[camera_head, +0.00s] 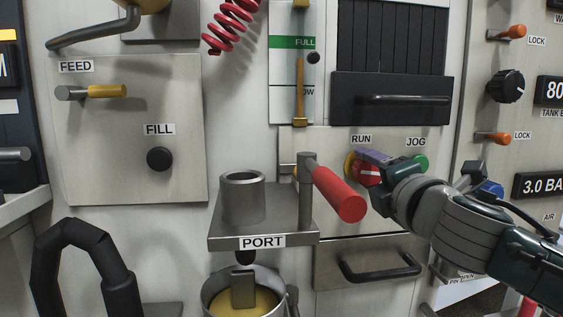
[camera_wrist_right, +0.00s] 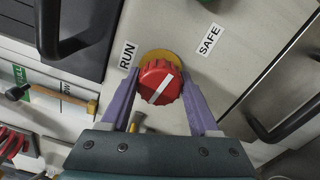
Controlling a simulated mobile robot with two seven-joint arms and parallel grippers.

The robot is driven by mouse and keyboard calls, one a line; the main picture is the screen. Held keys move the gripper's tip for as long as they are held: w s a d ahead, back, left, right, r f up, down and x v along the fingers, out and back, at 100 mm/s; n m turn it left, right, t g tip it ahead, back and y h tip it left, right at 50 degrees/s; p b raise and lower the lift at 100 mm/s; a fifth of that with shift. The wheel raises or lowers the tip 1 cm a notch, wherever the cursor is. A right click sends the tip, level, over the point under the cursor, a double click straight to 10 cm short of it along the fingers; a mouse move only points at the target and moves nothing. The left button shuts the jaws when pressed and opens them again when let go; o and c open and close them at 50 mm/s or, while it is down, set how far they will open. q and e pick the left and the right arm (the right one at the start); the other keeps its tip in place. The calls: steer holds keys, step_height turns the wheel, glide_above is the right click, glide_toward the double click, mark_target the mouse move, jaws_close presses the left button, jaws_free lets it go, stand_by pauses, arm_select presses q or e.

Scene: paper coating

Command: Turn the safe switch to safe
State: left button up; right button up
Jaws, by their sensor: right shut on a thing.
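The safe switch is a red ridged knob (camera_head: 368,174) on a yellow plate. It shows well in the right wrist view (camera_wrist_right: 158,82), where a white line crosses its face diagonally, from lower left to upper right. The RUN label (camera_wrist_right: 128,55) is to its upper left and the SAFE label (camera_wrist_right: 209,39) to its upper right. My right gripper (camera_head: 380,170) is shut on the knob, with a purple finger on either side (camera_wrist_right: 160,92). The SAFE label cannot be seen in the head view. My left gripper is not in view.
A red-handled lever (camera_head: 338,194) sticks out just left of the knob, close to my right gripper. A drawer handle (camera_head: 380,268) is below, and a dark panel with a bar handle (camera_head: 403,99) is above.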

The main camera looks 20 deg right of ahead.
steer(key=shift+n, duration=0.9)
steer(key=o, duration=1.4)
steer(key=p+v, duration=0.2)
steer(key=v, duration=0.8)
